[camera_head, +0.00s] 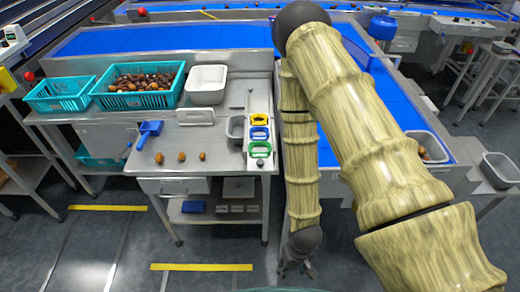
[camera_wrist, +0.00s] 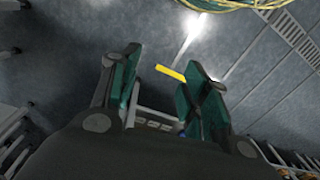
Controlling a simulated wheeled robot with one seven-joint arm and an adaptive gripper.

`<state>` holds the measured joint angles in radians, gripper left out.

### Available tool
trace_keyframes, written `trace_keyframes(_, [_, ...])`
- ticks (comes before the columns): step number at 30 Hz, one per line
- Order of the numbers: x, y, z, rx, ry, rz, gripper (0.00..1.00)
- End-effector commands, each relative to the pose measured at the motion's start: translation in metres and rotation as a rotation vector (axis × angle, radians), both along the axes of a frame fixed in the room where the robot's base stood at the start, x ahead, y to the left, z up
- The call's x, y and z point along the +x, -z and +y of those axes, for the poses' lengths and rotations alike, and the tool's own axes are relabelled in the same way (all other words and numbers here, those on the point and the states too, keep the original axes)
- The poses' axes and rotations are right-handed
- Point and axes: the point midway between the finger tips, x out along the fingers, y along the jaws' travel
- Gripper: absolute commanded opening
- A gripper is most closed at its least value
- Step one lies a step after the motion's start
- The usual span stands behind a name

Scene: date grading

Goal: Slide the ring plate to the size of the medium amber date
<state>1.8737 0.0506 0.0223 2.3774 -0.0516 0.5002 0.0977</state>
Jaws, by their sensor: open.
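Several coloured rings lie in a row near the right side of the steel table: a yellow ring (camera_head: 259,120), a blue ring (camera_head: 259,133) and a green ring (camera_head: 260,149). I cannot tell which part is the sliding ring plate. Three amber-brown dates lie apart at the table's front: a left date (camera_head: 159,158), a middle date (camera_head: 182,157) and a smaller right date (camera_head: 202,156). My gripper (camera_head: 296,268) hangs low, right of the table and away from the rings. In the wrist view my gripper (camera_wrist: 165,90) is open, with nothing between its fingers.
A teal crate of dates (camera_head: 138,101), an empty teal crate (camera_head: 60,107) and a white bin (camera_head: 206,71) stand at the table's back. A blue scoop (camera_head: 148,127) lies left of centre. A small grey container (camera_head: 235,128) sits beside the rings. A blue conveyor (camera_head: 165,38) runs behind.

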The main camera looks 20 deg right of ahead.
Motion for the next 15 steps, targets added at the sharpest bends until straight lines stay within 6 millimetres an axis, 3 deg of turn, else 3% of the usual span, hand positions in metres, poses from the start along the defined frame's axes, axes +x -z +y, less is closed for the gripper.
trace_keyframes(8, [0.081, -0.044, 0.015, 0.039, 0.044, 0.002, 0.46])
trace_keyframes(15, [0.163, -0.108, 0.025, 0.047, 0.081, 0.01, 0.46])
